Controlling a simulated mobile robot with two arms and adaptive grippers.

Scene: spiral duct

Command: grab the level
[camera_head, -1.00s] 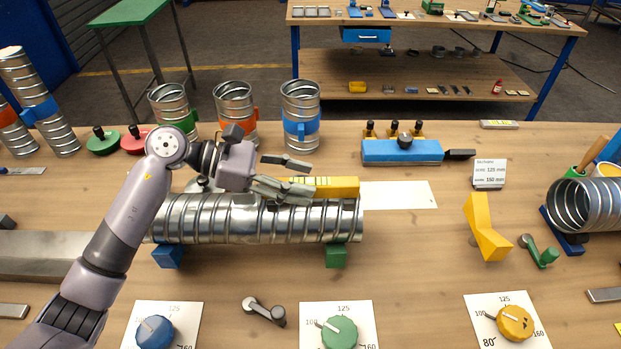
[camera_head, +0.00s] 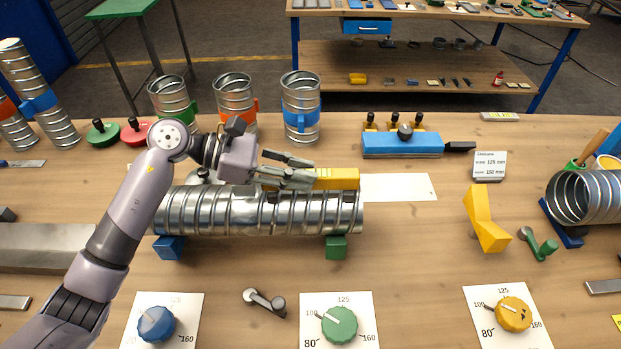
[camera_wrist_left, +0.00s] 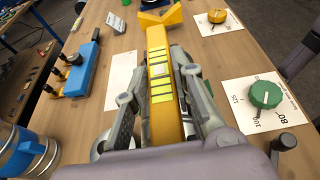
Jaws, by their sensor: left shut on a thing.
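The level is a yellow bar (camera_head: 338,179) with bright vial windows, behind the long spiral duct (camera_head: 258,212) in the head view. In the left wrist view the level (camera_wrist_left: 161,85) runs lengthwise between the fingers. My left gripper (camera_head: 300,173) reaches in from the left and is shut on the level's near-left part, with one finger on each side. The fingers also show in the left wrist view (camera_wrist_left: 160,95). The covered end of the level is hidden by the gripper. My right gripper is not in view.
The duct rests on a blue block (camera_head: 169,247) and a green block (camera_head: 336,247). Three upright duct pieces stand behind, one with a blue clamp (camera_head: 301,122). A blue tool block (camera_head: 402,146) and white sheet (camera_head: 399,187) lie right of the level. A yellow angled piece (camera_head: 485,220) stands farther right.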

